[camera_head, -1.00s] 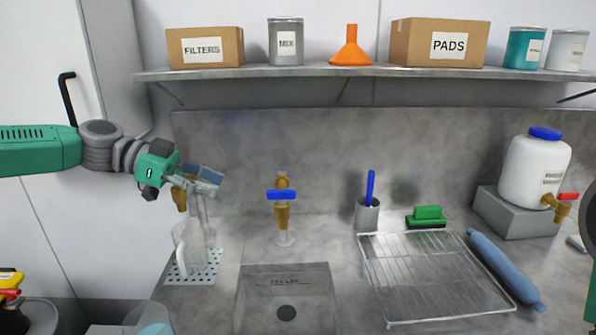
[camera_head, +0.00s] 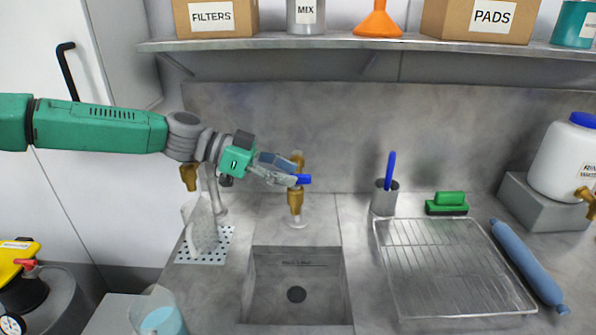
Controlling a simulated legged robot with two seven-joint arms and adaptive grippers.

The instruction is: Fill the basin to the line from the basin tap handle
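The basin (camera_head: 255,310) is a square grey sink sunk in the counter, with a dark drain (camera_head: 296,295) in its floor and a fill line marked on its back wall. No water shows in it. The brass basin tap (camera_head: 296,203) stands behind the basin. Its blue handle (camera_head: 305,179) is partly hidden by my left gripper (camera_head: 294,174), whose fingertips are at the handle's left end. Whether the fingers are closed on it I cannot tell. My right gripper is out of view.
A clear pitcher (camera_head: 203,228) stands on a perforated plate left of the basin, below another brass spout (camera_head: 189,177). A shelf (camera_head: 330,43) runs above.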

